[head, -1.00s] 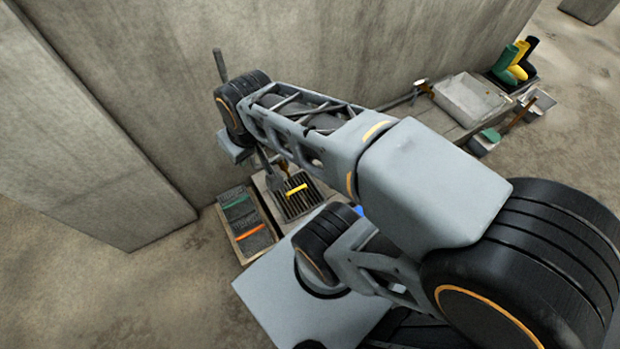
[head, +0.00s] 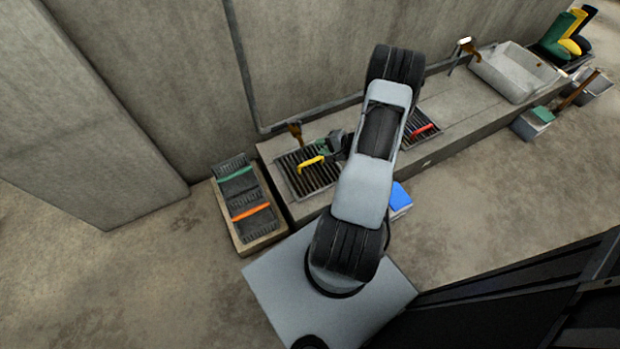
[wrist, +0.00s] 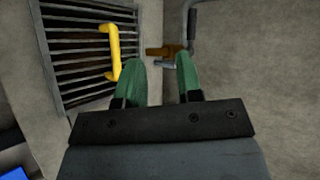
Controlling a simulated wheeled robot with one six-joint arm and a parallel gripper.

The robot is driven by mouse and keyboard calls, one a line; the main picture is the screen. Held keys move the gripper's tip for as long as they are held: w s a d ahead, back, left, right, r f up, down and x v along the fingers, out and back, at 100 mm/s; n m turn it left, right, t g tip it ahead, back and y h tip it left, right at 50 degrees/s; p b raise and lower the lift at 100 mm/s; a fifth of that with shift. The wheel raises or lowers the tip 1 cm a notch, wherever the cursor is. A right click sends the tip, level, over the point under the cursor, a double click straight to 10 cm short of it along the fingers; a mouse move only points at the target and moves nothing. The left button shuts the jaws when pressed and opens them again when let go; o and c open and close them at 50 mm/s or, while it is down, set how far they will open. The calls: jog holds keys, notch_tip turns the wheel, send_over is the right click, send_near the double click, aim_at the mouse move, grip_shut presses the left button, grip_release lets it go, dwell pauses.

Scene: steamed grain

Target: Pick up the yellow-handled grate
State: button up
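The yellow-handled grate lies in a drain opening at the left end of the concrete bench, its dark bars (head: 312,180) and yellow handle (head: 311,164) showing in the head view. In the wrist view, its bars (wrist: 75,55) fill the upper left and the yellow handle (wrist: 114,48) stands up just left of my gripper. My gripper (wrist: 161,65) has two green fingers, apart with nothing between them.
A red-handled grate (head: 424,131) lies farther right along the bench. A brown tap (head: 295,133) sits by the wall behind the yellow handle; it also shows beyond my fingers (wrist: 166,50). A crate (head: 268,236) with green- and orange-handled grates stands left. A blue box (head: 400,199) stands in front.

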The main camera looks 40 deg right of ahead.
aim_at(313, 161)
jog(key=s+d+f+m+t+h+b, duration=0.1)
jog(key=d+f+m+b, duration=0.1)
jog(key=f, duration=0.4)
jog(key=s+d+f+m+h+b, duration=0.1)
jog(key=s+d+f+h, duration=0.1)
jog(key=f, duration=0.4)
jog(key=b+x, duration=0.2)
jog(key=x, duration=0.4)
jog(key=shift+w+a+f, duration=0.15)
jog(key=shift+w+a, duration=0.1)
jog(key=shift+w, duration=0.05)
jog(key=shift+w+a+f, duration=0.15)
jog(key=shift+w+f, duration=0.15)
jog(key=shift+w, duration=0.25)
jog(key=b+x, duration=0.2)
jog(key=x, duration=0.2)
jog(key=shift+f+b, duration=0.2)
jog(key=shift+b, duration=0.2)
jog(key=shift+w+f, duration=0.15)
jog(key=shift+w, duration=0.35)
grip_shut()
